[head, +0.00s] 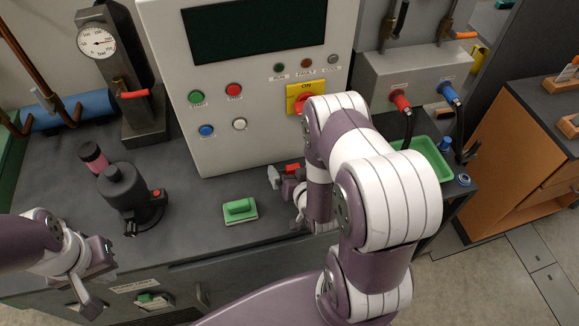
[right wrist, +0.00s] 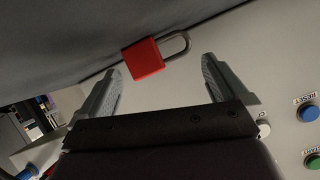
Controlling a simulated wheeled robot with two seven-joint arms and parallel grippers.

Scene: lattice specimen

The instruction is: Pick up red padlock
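The red padlock (right wrist: 144,60) has a square red body and a grey metal shackle. It lies on the dark worktop by the foot of the white control cabinet. In the head view the padlock (head: 293,168) is partly hidden by my right gripper. My right gripper (right wrist: 164,67) is open, with its fingers spread on either side of the padlock and a visible gap to each. In the head view my right gripper (head: 286,184) is at the cabinet's base. My left gripper (head: 97,278) is open and empty over the worktop's front left edge.
The white control cabinet (head: 260,120) stands directly behind the padlock. A dark cylindrical device (head: 128,195) and a pink-banded cylinder (head: 93,156) stand further left. A green tray (head: 433,157) is at the right.

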